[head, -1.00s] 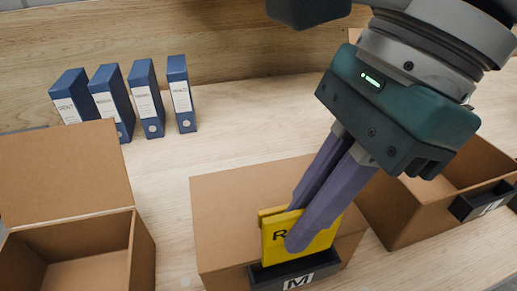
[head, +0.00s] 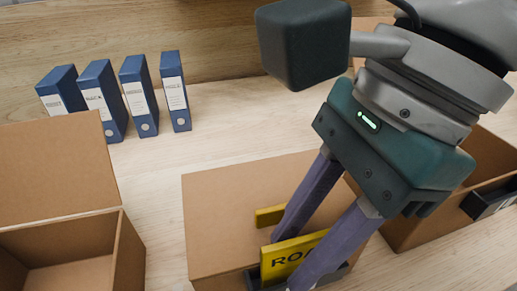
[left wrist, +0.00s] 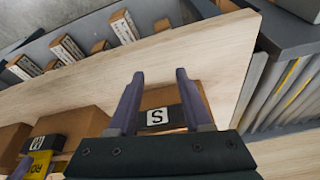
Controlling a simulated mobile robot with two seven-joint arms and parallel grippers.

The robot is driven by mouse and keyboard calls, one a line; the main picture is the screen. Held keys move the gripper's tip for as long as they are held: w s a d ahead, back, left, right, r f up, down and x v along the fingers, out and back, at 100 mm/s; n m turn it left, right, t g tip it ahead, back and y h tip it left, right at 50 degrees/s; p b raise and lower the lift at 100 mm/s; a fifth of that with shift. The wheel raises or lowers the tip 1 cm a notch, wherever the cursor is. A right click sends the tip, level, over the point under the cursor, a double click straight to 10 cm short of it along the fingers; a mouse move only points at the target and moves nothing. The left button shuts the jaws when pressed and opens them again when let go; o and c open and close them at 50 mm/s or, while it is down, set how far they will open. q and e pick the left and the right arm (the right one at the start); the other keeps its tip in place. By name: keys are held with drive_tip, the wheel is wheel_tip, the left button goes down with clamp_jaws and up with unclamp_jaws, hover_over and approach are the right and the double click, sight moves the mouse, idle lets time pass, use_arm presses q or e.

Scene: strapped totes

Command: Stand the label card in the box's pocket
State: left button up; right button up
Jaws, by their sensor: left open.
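The yellow label card (head: 283,262), lettered "ROA" with the rest covered by a finger, stands upright at the front of the middle cardboard box (head: 225,205). Its lower edge appears to be in the black pocket (head: 252,281), which is mostly hidden. A yellow piece (head: 268,215) shows behind the card. My right gripper (head: 288,262) is open, one finger in front of the card and one behind. The left wrist view shows the card (left wrist: 39,165) at lower left, by the pocket marked M (left wrist: 42,143). My left gripper (left wrist: 160,75) is open and empty, before a box pocket marked S (left wrist: 158,117).
An open box (head: 70,245) stands at left and another box (head: 400,230) with a black pocket (head: 490,200) at right. Several blue binders (head: 138,95) stand at the back left. The table (head: 235,120) behind the middle box is clear.

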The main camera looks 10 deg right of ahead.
use_arm(q)
drive_tip(key=shift+r, duration=0.2)
use_arm(e)
drive_tip(key=shift+r, duration=0.2)
use_arm(q)
drive_tip(key=shift+d+f, duration=0.1)
drive_tip(key=shift+f, duration=0.35)
use_arm(e)
drive_tip(key=v, duration=1.2)
